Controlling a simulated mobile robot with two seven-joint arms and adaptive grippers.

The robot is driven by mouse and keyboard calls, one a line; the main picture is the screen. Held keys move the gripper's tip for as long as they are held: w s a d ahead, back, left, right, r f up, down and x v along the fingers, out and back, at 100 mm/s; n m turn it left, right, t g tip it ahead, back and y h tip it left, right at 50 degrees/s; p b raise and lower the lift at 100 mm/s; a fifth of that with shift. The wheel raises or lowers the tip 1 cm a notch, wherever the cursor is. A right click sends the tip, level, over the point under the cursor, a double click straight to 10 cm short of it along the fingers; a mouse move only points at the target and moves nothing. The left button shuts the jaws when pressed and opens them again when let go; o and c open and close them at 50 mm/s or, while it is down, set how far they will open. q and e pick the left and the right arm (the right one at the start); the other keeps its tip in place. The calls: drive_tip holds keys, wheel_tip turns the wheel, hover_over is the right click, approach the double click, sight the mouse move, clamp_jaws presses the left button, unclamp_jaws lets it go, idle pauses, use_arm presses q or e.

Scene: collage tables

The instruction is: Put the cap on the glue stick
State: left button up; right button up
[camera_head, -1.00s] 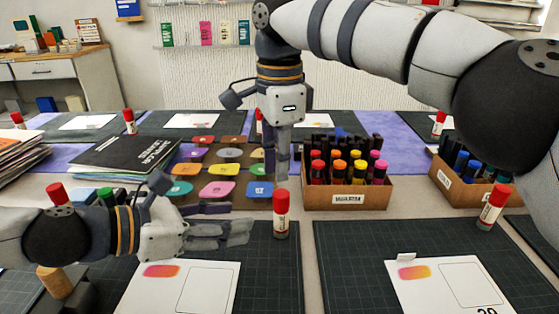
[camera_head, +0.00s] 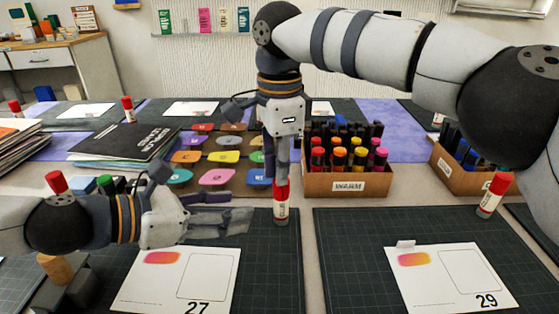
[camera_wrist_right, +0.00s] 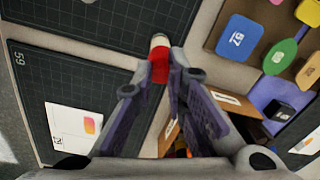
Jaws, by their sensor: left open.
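A glue stick (camera_head: 281,209) with a white body and a red cap (camera_head: 281,190) on top stands upright at the back edge of the left front mat. My right gripper (camera_head: 281,178) points straight down over it, with its fingertips at the red cap. In the right wrist view the red cap (camera_wrist_right: 159,68) lies between the two fingertips (camera_wrist_right: 156,74). I cannot tell whether both fingers press on it. How firmly the cap sits is hidden. My left gripper (camera_head: 226,208) is open and empty, left of the stick, its fingers pointing right.
A cardboard box of markers (camera_head: 346,184) stands right of the stick, and colored pads (camera_head: 216,178) lie behind left. Another red-capped glue stick (camera_head: 492,195) stands at the right. Cards numbered 27 (camera_head: 180,279) and 29 (camera_head: 450,277) lie on the front mats.

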drive_tip(key=shift+f, duration=0.2)
drive_tip(key=shift+r, duration=0.1)
wheel_tip(320, 180, up, 6)
drive_tip(key=shift+p, duration=0.5)
use_arm(q)
wheel_tip(320, 180, up, 2)
drive_tip(key=shift+r, duration=0.25)
drive_tip(key=shift+f, duration=0.1)
use_arm(e)
drive_tip(key=shift+s, duration=0.1)
